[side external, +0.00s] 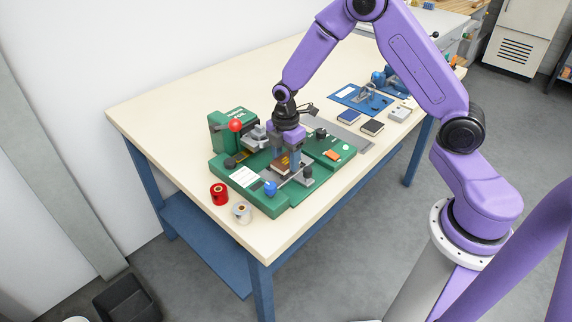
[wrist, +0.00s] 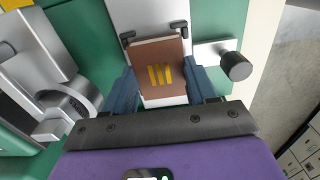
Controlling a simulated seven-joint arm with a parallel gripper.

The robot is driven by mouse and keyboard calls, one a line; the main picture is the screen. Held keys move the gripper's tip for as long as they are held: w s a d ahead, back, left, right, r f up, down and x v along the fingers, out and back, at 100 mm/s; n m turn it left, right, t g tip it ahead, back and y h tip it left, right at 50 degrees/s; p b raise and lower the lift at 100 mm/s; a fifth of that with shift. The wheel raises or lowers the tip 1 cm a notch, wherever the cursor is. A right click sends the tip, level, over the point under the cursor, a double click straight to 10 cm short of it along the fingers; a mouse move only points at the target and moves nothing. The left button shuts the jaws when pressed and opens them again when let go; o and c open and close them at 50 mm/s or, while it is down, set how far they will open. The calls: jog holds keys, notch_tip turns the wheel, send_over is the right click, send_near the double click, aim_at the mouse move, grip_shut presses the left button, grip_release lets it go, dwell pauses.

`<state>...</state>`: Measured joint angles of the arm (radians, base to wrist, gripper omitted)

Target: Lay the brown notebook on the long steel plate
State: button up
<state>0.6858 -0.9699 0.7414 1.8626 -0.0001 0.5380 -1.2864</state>
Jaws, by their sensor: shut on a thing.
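The brown notebook (wrist: 157,55) has yellow bars on its cover and sits between my gripper's two blue-grey fingers (wrist: 160,88) in the wrist view. My gripper (side external: 284,163) is shut on it, low over the green machine (side external: 245,182) in the side view, where a small part of the notebook (side external: 279,169) shows. Pale metal of the machine lies under and beyond the notebook, with two black stops at its far edge. I cannot tell whether it still touches the machine. The long steel plate (side external: 358,143) lies flat on the table to the right, partly hidden behind the machine and my gripper.
A blue book (side external: 348,117) and a black book (side external: 372,127) lie beyond the steel plate. A blue mat (side external: 352,98) with metal parts is behind them. Red (side external: 219,194) and white (side external: 242,212) spools stand at the front. A red ball knob (side external: 235,125) and black knobs rise from the machine.

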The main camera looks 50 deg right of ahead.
jog(key=shift+r, duration=3.5)
jog(key=s+d+r, duration=0.2)
jog(key=s+d, duration=0.2)
jog(key=d, duration=0.6)
jog(key=s+d+r, duration=0.2)
jog(key=s+d, duration=0.3)
jog(key=d, duration=0.4)
send_over(330, 129)
jog(key=s, duration=0.1)
jog(key=f, duration=0.8)
jog(key=shift+s+a+f, duration=0.1)
jog(key=shift+a+f, duration=0.1)
jog(key=shift+f, duration=0.15)
jog(key=shift+w+d+f, duration=0.2)
jog(key=shift+w+f, duration=0.3)
jog(key=shift+f, duration=0.1)
jog(key=shift+w+f, duration=0.15)
jog(key=shift+f, duration=1.5)
jog(key=shift+f, duration=0.1)
